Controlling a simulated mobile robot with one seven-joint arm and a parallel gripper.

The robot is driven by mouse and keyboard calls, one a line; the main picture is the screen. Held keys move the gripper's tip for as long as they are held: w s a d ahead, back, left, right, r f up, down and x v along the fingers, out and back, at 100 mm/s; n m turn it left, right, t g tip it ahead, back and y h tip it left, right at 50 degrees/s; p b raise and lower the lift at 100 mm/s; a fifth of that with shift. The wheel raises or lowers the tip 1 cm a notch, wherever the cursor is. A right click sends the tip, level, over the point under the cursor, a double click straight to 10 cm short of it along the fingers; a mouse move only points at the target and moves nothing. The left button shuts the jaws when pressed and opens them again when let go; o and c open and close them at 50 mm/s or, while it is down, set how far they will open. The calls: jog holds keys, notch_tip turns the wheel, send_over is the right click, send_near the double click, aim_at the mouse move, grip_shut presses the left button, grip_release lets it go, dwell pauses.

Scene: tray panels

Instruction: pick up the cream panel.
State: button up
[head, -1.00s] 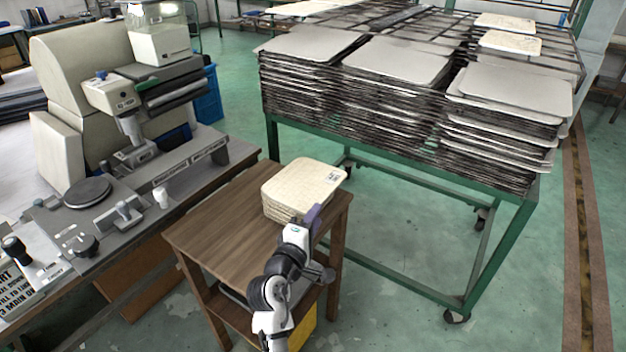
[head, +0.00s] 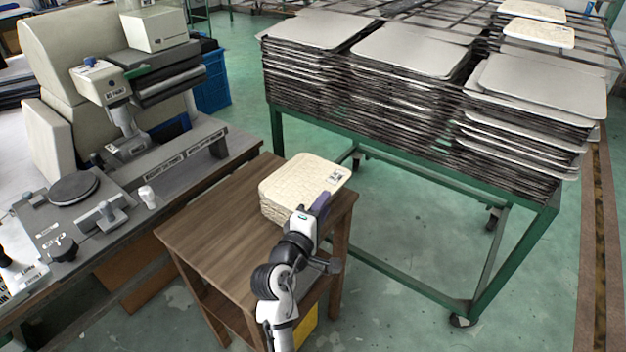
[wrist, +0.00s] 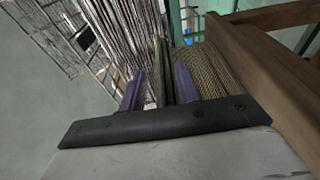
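A cream panel (head: 296,180) with a small dark label near its right corner lies on top of a short stack on the brown wooden table. Similar cream sheets lie beneath it. My gripper (head: 319,207) is at the stack's front right side, beside the table edge. In the wrist view its two purple fingers (wrist: 159,92) stand apart, and the woven-looking side of the stack (wrist: 210,70) is just right of the right finger. A thin dark green strip shows between the fingers; I cannot tell whether it is behind them. No panel is visibly held.
A green wheeled rack (head: 420,170) with tall stacks of grey panels stands at the right. Two more cream panels (head: 538,32) lie on its far side. A bench with grey machinery (head: 110,215) is at the left. The table's left part (head: 215,225) is clear.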

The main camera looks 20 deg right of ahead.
jog(key=shift+s+a+r, duration=0.1)
grip_shut()
jog(key=shift+r, duration=0.1)
